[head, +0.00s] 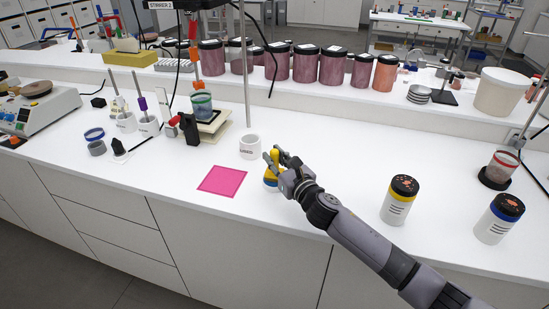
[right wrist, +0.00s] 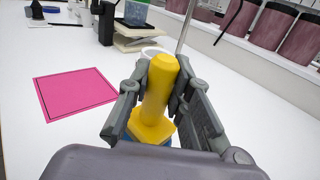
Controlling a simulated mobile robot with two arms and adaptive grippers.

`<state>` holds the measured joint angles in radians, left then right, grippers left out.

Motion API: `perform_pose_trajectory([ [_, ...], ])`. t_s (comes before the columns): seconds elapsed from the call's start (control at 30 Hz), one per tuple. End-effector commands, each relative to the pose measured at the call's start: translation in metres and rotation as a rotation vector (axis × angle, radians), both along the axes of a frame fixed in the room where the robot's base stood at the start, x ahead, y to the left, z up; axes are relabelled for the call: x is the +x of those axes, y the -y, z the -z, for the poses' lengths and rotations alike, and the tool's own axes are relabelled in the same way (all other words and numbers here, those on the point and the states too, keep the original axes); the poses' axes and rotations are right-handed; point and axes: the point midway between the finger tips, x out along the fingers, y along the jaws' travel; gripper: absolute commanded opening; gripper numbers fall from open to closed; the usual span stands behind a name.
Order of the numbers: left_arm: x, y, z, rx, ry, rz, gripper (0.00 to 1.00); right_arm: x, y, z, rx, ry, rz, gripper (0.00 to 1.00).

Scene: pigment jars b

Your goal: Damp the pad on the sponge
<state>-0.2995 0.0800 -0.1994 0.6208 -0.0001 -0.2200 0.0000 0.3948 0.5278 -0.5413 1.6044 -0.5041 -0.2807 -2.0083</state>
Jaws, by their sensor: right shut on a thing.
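A pad tool with a yellow handle (head: 274,158) and a blue lower part is at the middle of the bench, right of a pink square. It also shows in the right wrist view (right wrist: 155,95). My right gripper (head: 276,156) is shut on its yellow handle, and the tool looks about upright. I cannot tell whether its blue base touches the bench; its underside is hidden. A yellow block that looks like the sponge (head: 130,58) lies on the raised back shelf at the left, well away from the gripper. My left gripper is not in view.
The pink square (head: 222,181) lies flat left of the tool. A white cup (head: 250,147) stands close behind it. A stand with a green-blue beaker (head: 202,106) and a thin upright rod are behind. Jars (head: 400,200) stand at the right. The front middle is clear.

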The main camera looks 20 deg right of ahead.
Motion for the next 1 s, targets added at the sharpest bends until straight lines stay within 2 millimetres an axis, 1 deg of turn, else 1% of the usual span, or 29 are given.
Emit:
perform_pose_trajectory([
  [0.13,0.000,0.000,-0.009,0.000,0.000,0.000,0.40,0.000,0.000,-0.008,-0.001,-0.003,0.000,0.00],
  [0.8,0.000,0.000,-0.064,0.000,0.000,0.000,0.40,0.000,0.000,-0.064,0.000,0.000,0.000,0.00],
  [0.9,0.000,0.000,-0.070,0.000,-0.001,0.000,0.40,0.000,0.000,-0.070,-0.001,0.000,0.000,0.00],
  [1.0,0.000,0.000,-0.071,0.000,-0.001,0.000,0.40,0.000,0.000,-0.071,-0.001,0.000,0.000,0.00],
])
